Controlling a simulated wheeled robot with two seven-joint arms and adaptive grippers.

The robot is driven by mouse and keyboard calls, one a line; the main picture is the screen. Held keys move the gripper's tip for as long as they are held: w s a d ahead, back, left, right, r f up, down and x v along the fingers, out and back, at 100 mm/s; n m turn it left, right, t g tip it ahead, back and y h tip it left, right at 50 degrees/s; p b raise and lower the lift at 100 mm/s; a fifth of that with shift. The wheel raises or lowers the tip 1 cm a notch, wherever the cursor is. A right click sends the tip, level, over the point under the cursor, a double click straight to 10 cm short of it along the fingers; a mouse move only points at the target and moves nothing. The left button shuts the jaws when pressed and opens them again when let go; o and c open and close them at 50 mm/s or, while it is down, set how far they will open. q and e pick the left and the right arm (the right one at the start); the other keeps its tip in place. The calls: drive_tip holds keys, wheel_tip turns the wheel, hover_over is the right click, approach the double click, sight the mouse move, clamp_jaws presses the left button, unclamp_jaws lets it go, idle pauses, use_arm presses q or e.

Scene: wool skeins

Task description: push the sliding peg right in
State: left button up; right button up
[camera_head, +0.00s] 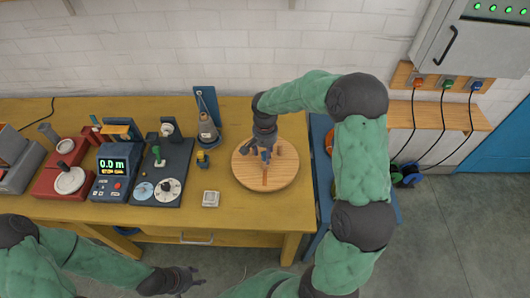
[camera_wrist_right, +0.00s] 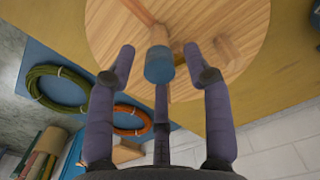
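A round wooden board (camera_head: 250,177) lies on the yellow table and fills the top of the right wrist view (camera_wrist_right: 245,85). A wooden peg with a blue end (camera_wrist_right: 159,65) points towards the camera in the right wrist view. Its blue end also shows in the head view (camera_head: 265,154). My right gripper (camera_head: 264,147) is over the board, its three fingers spread around the blue end. In the wrist view there are gaps between both outer fingers and the peg; I cannot tell whether the middle finger touches it. My left gripper (camera_head: 196,277) is empty, low in front of the table, fingers apart.
A small grey block (camera_head: 211,199) lies left of the board. A blue surface with coiled cords (camera_wrist_right: 57,88) is right of the table.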

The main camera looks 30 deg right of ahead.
wheel_tip(320, 180, up, 12)
idle(0.8)
idle(0.3)
